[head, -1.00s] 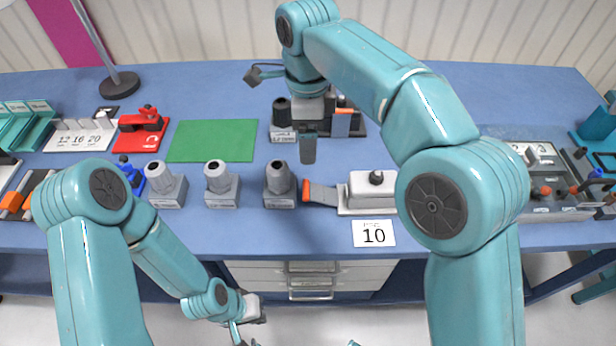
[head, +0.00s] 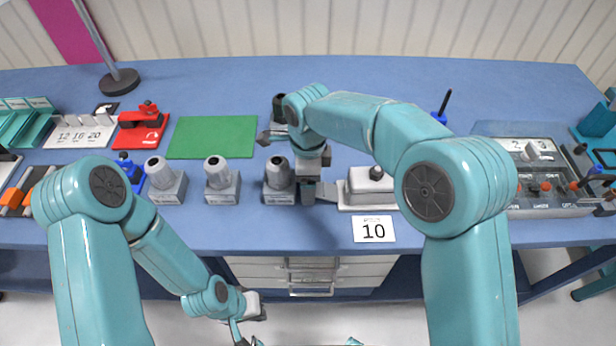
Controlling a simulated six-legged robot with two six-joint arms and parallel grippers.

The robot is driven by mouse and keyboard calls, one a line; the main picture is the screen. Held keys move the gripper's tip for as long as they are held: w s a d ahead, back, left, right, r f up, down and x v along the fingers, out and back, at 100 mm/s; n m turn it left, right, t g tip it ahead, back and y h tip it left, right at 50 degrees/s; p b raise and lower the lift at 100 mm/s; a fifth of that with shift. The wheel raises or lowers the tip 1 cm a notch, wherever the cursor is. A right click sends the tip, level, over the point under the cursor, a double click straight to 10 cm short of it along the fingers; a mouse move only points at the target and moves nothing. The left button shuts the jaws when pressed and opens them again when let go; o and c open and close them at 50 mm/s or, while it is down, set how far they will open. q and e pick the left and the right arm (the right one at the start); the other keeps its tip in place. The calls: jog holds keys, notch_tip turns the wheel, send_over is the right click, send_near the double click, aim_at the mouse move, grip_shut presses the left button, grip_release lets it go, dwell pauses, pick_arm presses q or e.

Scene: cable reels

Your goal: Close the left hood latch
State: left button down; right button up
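The hood appears to be a pale block (head: 362,186) with a dark knob on a light base, in the right-centre of the bench in the head view. A flat grey lever (head: 328,192), which seems to be the left latch, lies out from the block's left side. Its orange tip is hidden now. My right gripper (head: 308,194) is down at the lever's left end, pointing at the bench; I cannot tell whether it grips the lever. The block's right side is hidden by my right arm. My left gripper (head: 246,340) hangs low in front of the bench, partly cut off.
Several grey cone-topped blocks stand left of the lever; the nearest (head: 279,180) is close beside my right gripper. A card marked 10 (head: 374,229) lies in front. A green mat (head: 212,137) lies back left, and a grey control panel (head: 540,175) stands at right.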

jog(key=shift+s+a+r, duration=0.1)
jog(key=shift+s, duration=0.1)
jog(key=c, duration=1.5)
